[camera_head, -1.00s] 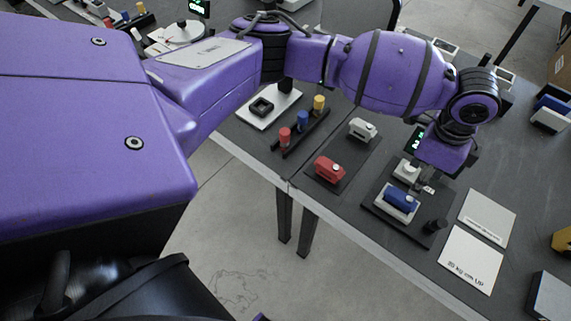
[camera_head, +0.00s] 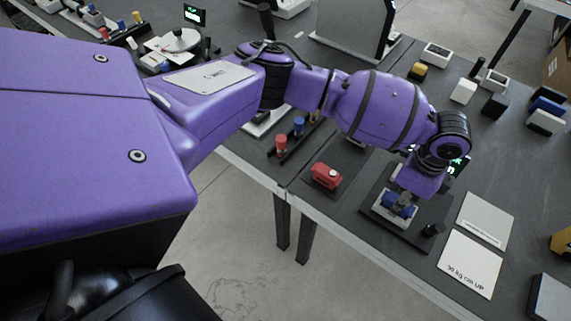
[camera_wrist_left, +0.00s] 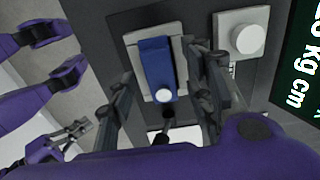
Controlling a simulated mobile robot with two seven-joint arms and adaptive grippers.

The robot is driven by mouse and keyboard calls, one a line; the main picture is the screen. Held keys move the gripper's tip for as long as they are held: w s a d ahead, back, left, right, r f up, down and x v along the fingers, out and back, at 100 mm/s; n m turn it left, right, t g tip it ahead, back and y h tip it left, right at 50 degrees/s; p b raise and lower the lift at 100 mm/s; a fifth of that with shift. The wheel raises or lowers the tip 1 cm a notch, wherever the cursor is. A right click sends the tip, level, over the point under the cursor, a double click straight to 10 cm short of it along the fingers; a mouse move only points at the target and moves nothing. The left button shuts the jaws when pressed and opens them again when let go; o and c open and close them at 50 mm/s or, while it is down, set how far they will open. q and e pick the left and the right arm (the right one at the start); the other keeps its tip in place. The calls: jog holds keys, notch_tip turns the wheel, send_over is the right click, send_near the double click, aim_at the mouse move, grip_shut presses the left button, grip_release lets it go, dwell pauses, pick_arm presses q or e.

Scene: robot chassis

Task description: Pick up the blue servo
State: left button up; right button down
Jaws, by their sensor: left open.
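The blue servo (camera_head: 390,199) sits on a pale block on a dark base plate (camera_head: 377,226). My left gripper (camera_head: 402,207) is over it from above and hides part of it. In the left wrist view the blue servo (camera_wrist_left: 156,62) has a white round knob at its near end and lies between the two dark fingers of my left gripper (camera_wrist_left: 162,95). The fingers are apart, one on each side of it, with a visible gap at least on the left. The right gripper is not in the head view.
A red servo (camera_head: 327,176) lies on the plate to the left. A white block with a round knob (camera_wrist_left: 241,37) and a lit display (camera_wrist_left: 300,70) stand close by. A dark knob (camera_head: 432,230) and a white card (camera_head: 469,262) are to the right.

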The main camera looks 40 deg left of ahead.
pick_arm(q)
grip_shut()
jog(key=shift+r, duration=0.2)
